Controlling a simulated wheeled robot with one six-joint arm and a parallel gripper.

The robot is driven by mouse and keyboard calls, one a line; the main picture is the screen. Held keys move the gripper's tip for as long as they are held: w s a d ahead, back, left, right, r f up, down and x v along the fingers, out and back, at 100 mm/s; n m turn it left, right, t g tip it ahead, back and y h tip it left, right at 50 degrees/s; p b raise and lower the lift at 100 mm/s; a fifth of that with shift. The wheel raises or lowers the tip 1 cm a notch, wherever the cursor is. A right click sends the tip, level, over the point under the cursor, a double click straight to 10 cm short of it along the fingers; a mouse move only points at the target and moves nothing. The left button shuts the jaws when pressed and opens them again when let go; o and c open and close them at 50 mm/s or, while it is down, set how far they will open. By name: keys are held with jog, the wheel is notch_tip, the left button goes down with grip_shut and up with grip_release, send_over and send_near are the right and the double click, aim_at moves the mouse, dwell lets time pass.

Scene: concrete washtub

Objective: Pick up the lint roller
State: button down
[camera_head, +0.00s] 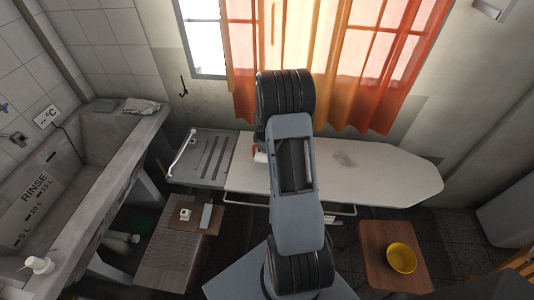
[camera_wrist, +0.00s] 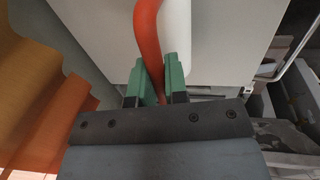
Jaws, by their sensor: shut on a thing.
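The lint roller, with a curved orange-red handle (camera_wrist: 147,30) and a white roll (camera_wrist: 176,28), shows at the top middle of the wrist view. My gripper (camera_wrist: 157,82) has green fingers, one on each side of the orange-red handle, and is shut on it. The white roll lies just right of the handle, partly behind the right finger. In the head view a small red and white part of the lint roller (camera_head: 260,156) shows at my arm's left edge, over the ironing board (camera_head: 385,180). My arm hides the gripper there. I cannot tell whether the roller touches the board.
A grey metal rest (camera_head: 205,158) adjoins the board's left end. Orange curtains (camera_head: 385,60) hang behind it. A yellow bowl (camera_head: 401,258) stands on a wooden stool (camera_head: 375,240) at right. The concrete washtub (camera_head: 75,190) is at left. The board's right part is mostly clear.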

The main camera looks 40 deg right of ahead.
jog(key=s+a+r+b, duration=0.1)
jog(key=s+a+r, duration=0.1)
jog(key=s+r, duration=0.8)
jog(key=shift+s+a, duration=0.4)
jog(key=shift+s, duration=1.5)
jog(key=c, duration=1.7)
grip_release()
grip_shut()
jog(key=shift+w+a, duration=0.1)
jog(key=shift+w, duration=0.05)
